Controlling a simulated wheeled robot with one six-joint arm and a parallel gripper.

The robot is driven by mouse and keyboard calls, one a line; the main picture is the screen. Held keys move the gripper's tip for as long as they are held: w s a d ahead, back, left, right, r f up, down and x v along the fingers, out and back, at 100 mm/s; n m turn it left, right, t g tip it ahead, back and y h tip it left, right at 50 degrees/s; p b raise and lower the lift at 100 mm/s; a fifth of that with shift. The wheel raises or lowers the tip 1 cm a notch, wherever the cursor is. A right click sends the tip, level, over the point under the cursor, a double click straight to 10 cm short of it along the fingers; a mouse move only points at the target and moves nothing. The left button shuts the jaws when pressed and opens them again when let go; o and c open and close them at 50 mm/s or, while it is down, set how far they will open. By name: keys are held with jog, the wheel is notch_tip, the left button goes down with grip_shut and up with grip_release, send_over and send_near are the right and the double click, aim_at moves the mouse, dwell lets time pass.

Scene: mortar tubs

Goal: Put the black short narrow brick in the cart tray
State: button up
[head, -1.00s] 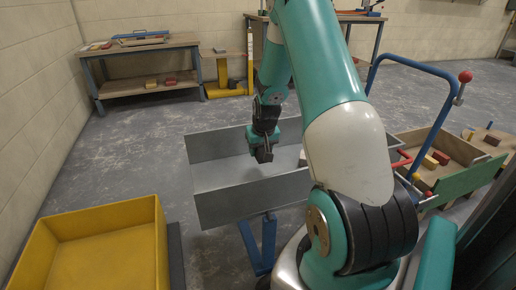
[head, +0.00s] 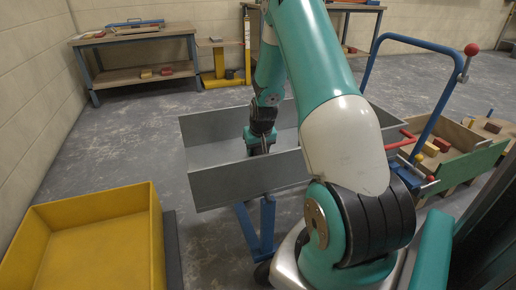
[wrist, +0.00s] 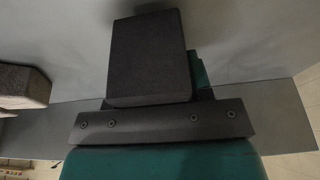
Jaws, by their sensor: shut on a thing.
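The black brick (wrist: 150,55) appears as a dark block in the wrist view, at my gripper (wrist: 160,105). In the head view my gripper (head: 260,146) points down inside a long grey metal tray (head: 235,182), low between its walls. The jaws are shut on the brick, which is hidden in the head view. I cannot tell whether the brick touches the tray floor. Part of a grey-brown brick (wrist: 22,86) shows at the left of the wrist view, apart from my gripper.
A yellow tub (head: 95,240) stands at the front left. A blue handle (head: 447,105) rises at the right, by a wooden box (head: 458,155) with several bricks. A workbench (head: 140,75) stands at the back left. The floor between is clear.

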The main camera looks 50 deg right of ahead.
jog(key=shift+f, duration=0.45)
jog(key=o, duration=1.2)
jog(key=shift+o, duration=0.2)
notch_tip(320, 180, up, 20)
jog(key=p, duration=0.6)
jog(key=shift+p, duration=0.35)
jog(key=shift+a, duration=0.1)
